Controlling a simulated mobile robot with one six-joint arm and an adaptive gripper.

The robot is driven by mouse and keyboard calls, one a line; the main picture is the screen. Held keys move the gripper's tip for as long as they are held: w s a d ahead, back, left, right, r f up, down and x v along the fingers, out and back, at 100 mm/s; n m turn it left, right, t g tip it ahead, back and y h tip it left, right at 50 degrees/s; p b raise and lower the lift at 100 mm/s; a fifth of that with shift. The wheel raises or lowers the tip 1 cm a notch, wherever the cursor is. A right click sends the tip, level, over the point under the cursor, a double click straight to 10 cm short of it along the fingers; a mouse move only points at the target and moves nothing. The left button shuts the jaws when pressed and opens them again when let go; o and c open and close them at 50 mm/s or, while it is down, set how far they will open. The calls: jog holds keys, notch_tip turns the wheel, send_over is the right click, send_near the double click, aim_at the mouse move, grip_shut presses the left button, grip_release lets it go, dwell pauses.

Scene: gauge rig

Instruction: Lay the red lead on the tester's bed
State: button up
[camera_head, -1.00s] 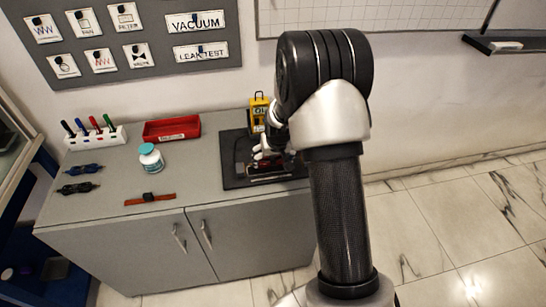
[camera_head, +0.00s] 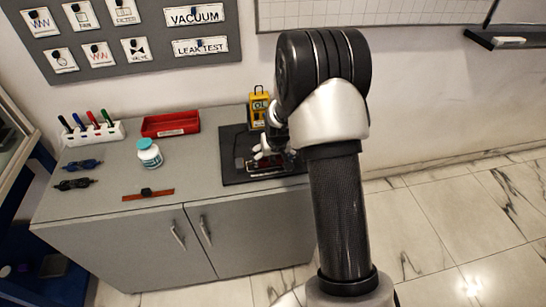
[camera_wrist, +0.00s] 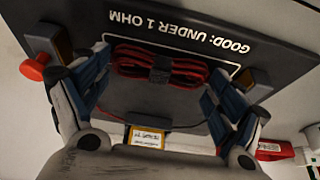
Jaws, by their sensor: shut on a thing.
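The red lead (camera_wrist: 160,65) is a flattened coil with a black tie around its middle, seen in the wrist view between my fingers. My gripper (camera_wrist: 157,82) is shut on it, a finger at each end of the coil. The coil is over the tester's dark bed (camera_wrist: 200,23), which is printed "GOOD: UNDER 1 OHM"; I cannot tell whether it touches the bed. In the head view my gripper (camera_head: 268,152) is low over the bed (camera_head: 233,152), and my arm hides its right part. The yellow tester (camera_head: 260,107) stands at the bed's back edge.
Bare bench top (camera_head: 205,170) lies between.

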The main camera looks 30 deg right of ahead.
jog(key=o, duration=1)
jog(key=shift+c, duration=0.2)
jog(key=shift+r+p, duration=2.65)
jog(key=shift+r, duration=1.35)
